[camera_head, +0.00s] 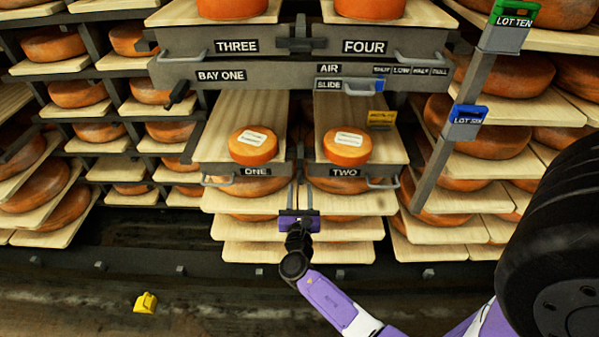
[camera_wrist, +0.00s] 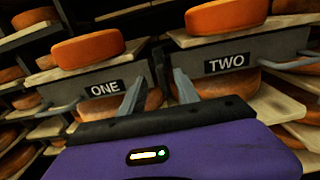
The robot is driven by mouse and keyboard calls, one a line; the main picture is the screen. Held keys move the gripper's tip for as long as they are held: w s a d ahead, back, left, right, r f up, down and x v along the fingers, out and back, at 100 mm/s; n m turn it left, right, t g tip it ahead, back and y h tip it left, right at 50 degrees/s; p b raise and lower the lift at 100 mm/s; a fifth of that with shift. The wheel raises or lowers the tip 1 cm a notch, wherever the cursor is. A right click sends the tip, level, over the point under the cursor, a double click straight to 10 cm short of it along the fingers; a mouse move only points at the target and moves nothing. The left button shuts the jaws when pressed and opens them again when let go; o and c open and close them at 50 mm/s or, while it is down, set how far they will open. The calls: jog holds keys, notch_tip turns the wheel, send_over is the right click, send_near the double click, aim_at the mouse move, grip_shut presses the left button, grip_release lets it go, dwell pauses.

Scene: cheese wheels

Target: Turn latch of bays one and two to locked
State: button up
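Bay one's board (camera_head: 231,110) and bay two's board (camera_head: 352,105) each carry an orange cheese wheel with a white label. Their grey fronts read ONE (camera_head: 255,172) and TWO (camera_head: 345,173). A dark latch (camera_wrist: 160,68) stands roughly upright in the gap between the two fronts in the wrist view; its lower end is hard to make out. In the head view it is small and partly lost in shadow. My gripper (camera_head: 300,187) is open and empty, just below and in front of the gap. In the wrist view its fingers (camera_wrist: 158,76) point at the latch from either side, apparently not touching it.
Bays THREE (camera_head: 237,46) and FOUR (camera_head: 364,47) sit above, with a dark latch (camera_head: 300,45) between them. Bar handles (camera_head: 217,181) stick out from the lower fronts. Cheese shelves flank both sides. A yellow object (camera_head: 145,302) lies on the otherwise open floor.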

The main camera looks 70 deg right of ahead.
aim_at(300, 175)
jog(key=x, duration=0.7)
jog(key=shift+w+d, duration=0.1)
jog(key=shift+d, duration=0.05)
grip_shut()
